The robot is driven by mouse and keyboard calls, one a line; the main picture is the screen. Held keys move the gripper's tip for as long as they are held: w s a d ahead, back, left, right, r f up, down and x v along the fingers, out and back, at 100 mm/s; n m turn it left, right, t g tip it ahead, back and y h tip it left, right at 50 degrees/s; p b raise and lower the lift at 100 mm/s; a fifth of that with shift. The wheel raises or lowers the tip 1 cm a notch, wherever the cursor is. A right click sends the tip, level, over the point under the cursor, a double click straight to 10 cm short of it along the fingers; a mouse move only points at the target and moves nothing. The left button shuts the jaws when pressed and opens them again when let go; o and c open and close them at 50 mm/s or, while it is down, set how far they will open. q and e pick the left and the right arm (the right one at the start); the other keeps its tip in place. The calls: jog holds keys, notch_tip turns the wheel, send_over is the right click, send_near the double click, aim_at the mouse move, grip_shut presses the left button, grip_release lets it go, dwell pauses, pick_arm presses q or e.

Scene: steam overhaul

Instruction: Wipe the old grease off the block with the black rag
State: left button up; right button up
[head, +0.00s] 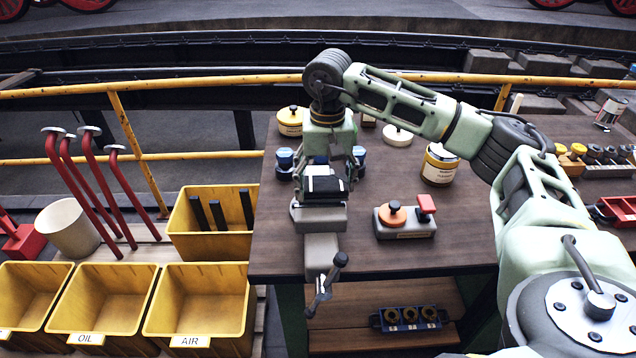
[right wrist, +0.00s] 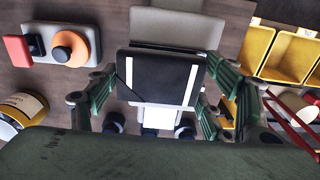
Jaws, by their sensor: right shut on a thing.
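My right gripper (head: 324,182) points down over the grey vise (head: 320,217) at the table's front left. It is shut on a flat black piece with two white stripes, which looks like the black rag (head: 325,188). In the right wrist view the rag (right wrist: 158,80) lies between the two green fingers, over the vise's grey jaws (right wrist: 176,27). The block cannot be made out clearly; the rag and fingers cover the jaw area. I cannot tell whether the rag touches it. A pale patch (right wrist: 160,118) shows beside the rag. My left gripper is out of view.
An orange-and-red button box (head: 405,220) stands right of the vise. A labelled tin (head: 440,165) and blue-capped jars (head: 285,160) stand behind. Yellow bins (head: 200,300) and red levers (head: 95,180) are at left. The vise handle (head: 325,285) overhangs the front edge.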

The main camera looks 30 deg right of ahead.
aim_at(312, 183)
jog(key=shift+w+a, duration=0.4)
jog(key=shift+a, duration=0.25)
jog(key=shift+w+a, duration=0.35)
jog(key=shift+a, duration=0.3)
jog(key=shift+s+d+b, duration=0.2)
jog(key=shift+s+d, duration=0.25)
jog(key=shift+d, duration=0.25)
jog(key=shift+s+d+b, duration=0.2)
jog(key=shift+s+d, duration=0.25)
jog(key=shift+d, duration=0.2)
jog(key=shift+w+a, duration=0.45)
jog(key=shift+a, duration=0.25)
jog(key=shift+w+a, duration=0.45)
jog(key=shift+a, duration=0.2)
jog(key=shift+s+d+r+p, duration=0.15)
jog(key=shift+d+r+p, duration=0.1)
jog(key=shift+r+p, duration=0.75)
jog(key=shift+s+d+r+p, duration=0.15)
jog(key=shift+r+p, duration=0.4)
jog(key=shift+r, duration=0.8)
jog(key=shift+s+d+r+p, duration=0.1)
jog(key=shift+d+r+p, duration=0.2)
jog(key=shift+r+p, duration=0.7)
jog(key=shift+r+b, duration=0.2)
jog(key=shift+b, duration=0.15)
